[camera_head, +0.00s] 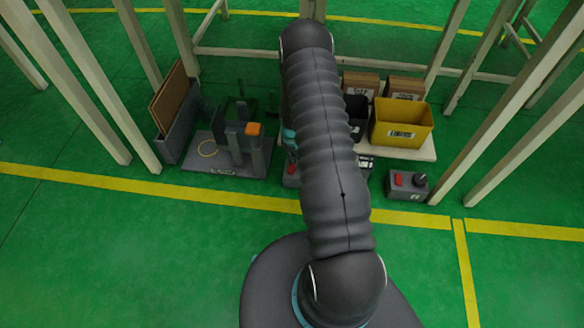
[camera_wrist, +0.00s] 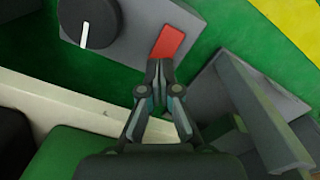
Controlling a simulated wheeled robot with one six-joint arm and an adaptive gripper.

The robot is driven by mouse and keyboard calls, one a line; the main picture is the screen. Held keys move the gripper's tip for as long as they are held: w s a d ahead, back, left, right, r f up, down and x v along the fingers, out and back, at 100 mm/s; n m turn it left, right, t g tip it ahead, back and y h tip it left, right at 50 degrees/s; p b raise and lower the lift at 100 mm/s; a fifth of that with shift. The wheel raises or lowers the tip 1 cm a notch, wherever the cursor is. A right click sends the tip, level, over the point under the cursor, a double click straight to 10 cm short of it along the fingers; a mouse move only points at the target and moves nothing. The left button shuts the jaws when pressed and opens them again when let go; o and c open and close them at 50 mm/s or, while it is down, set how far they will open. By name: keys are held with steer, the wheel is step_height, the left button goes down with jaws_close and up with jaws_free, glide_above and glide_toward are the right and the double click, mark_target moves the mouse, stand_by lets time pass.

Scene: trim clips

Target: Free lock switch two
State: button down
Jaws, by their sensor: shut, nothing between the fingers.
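A grey control box (camera_wrist: 130,45) fills the top of the wrist view. It carries a red switch (camera_wrist: 168,43) and a round black knob (camera_wrist: 88,22) with a white line. My gripper (camera_wrist: 160,66) is shut and empty, its fingertips at the near edge of the red switch. I cannot tell whether they touch it. In the head view my arm hides the gripper and most of a box with a red part (camera_head: 292,169). A second grey box (camera_head: 404,186) with a red switch and black knob stands to the right. I see no readable number marking either switch.
A grey fixture (camera_head: 193,158) with upright posts and an orange block (camera_head: 253,128) stands left of my arm. A yellow bin (camera_head: 402,122) and cardboard boxes (camera_head: 405,87) stand at right on a pale board (camera_head: 410,153). Pale posts surround the area. Green floor in front is clear.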

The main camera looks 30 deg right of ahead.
steer(key=shift+f+b, duration=1)
steer(key=shift+f, duration=0.25)
stand_by(0.7)
steer(key=shift+r, duration=0.15)
steer(key=shift+r+p, duration=1.65)
steer(key=shift+r, duration=1.8)
